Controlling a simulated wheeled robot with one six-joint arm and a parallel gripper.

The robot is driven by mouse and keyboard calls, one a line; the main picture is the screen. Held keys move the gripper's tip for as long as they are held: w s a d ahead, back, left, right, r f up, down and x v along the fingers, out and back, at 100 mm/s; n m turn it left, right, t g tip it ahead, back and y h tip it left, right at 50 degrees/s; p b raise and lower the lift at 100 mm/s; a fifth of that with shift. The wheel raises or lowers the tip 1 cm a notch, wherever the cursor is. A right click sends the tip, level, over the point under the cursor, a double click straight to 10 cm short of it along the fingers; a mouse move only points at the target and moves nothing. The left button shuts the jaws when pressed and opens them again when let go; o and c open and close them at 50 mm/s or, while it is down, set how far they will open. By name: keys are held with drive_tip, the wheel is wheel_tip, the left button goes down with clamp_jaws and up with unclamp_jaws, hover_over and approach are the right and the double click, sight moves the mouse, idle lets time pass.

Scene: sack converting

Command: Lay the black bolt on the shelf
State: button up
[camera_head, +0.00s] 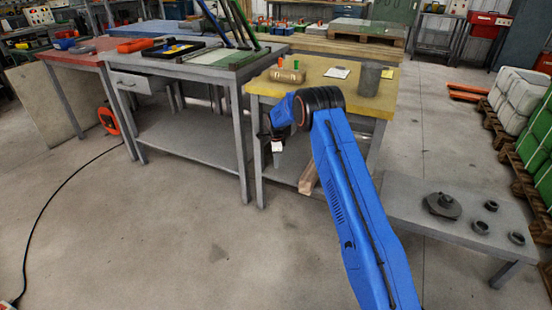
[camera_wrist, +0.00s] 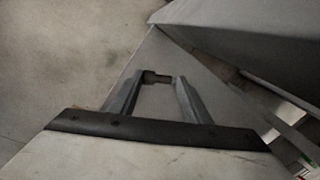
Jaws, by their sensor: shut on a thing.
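My gripper (camera_wrist: 157,80) is shut on the black bolt (camera_wrist: 156,76), a small dark piece lying crosswise between the two fingertips in the wrist view. In the head view my gripper (camera_head: 277,147) hangs low in front of the yellow-topped table (camera_head: 325,83), below its top; the bolt cannot be made out there. A grey lower shelf (camera_head: 287,168) shows under that table, partly hidden by my arm. In the wrist view a flat grey surface (camera_wrist: 151,50) lies beneath the fingertips, likely this shelf. I cannot tell whether the bolt touches it.
A wooden beam (camera_head: 309,175) sticks out from under the yellow-topped table. A grey workbench (camera_head: 190,65) stands to the left. A low grey table (camera_head: 400,198) with several dark metal parts stands at the right. The floor (camera_head: 160,220) in front is mostly clear, with a black cable at left.

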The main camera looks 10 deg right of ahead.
drive_tip(key=shift+f, duration=2.25)
drive_tip(key=o, duration=1.1)
drive_tip(key=shift+r, duration=0.1)
drive_tip(key=r, duration=0.5)
drive_tip(key=s+r, duration=0.1)
drive_tip(key=r, duration=0.1)
drive_tip(key=shift+s+r, duration=0.1)
drive_tip(key=shift+r, duration=0.05)
